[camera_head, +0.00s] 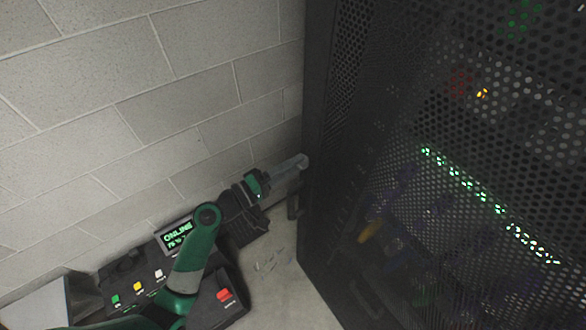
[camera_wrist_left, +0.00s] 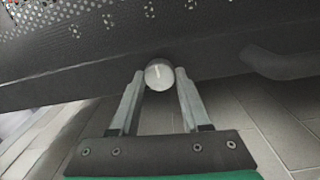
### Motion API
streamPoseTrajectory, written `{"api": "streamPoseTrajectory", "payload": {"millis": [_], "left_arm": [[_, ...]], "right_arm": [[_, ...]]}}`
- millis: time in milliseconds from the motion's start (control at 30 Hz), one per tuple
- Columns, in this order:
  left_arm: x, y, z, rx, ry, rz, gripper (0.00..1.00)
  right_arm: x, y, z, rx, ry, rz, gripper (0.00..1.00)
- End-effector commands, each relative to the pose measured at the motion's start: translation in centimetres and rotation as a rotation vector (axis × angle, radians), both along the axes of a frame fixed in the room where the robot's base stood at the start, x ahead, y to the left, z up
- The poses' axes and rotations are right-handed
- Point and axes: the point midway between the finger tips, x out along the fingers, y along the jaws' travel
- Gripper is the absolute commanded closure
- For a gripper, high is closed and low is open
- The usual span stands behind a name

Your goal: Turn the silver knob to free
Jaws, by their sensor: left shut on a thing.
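The silver knob (camera_wrist_left: 159,74) is a round disc with a pale line on its face, on the dark frame of the rack door. In the left wrist view it sits between the tips of my left gripper (camera_wrist_left: 160,88), one finger on each side. The pale line stands close to upright in that view. In the head view my left gripper (camera_head: 290,166) reaches the left edge of the rack, shut on the knob (camera_head: 303,161), which is mostly hidden by the fingers. My right gripper is not in view.
The black perforated rack door (camera_head: 430,200) fills the right side, with green lights behind it. A console (camera_head: 222,295) with coloured buttons and a screen reading ONLINE (camera_head: 177,235) stands at lower left, partly behind my left arm. A block wall (camera_head: 150,90) is behind.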

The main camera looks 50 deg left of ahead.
Motion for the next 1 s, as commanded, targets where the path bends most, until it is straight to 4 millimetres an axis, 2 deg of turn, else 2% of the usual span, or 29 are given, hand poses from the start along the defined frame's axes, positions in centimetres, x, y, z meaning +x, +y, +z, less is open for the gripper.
{"api": "streamPoseTrajectory", "payload": {"millis": [633, 667, 700, 800, 1000], "left_arm": [[0.01, 0.00, -0.01, 0.054, -0.007, 0.000, 1.00], [0.01, 0.00, -0.01, 0.054, -0.007, 0.000, 0.48], [0.01, 0.00, -0.01, 0.054, -0.007, 0.000, 0.41], [0.01, 0.00, -0.01, 0.053, -0.007, 0.000, 0.24], [0.01, 0.00, -0.01, 0.052, -0.007, 0.000, 0.24]], "right_arm": [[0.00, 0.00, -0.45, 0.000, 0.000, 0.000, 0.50], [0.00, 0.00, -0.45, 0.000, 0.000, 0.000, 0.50], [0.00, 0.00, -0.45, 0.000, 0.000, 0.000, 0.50], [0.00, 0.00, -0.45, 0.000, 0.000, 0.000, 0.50], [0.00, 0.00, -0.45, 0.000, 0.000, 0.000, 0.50]]}}
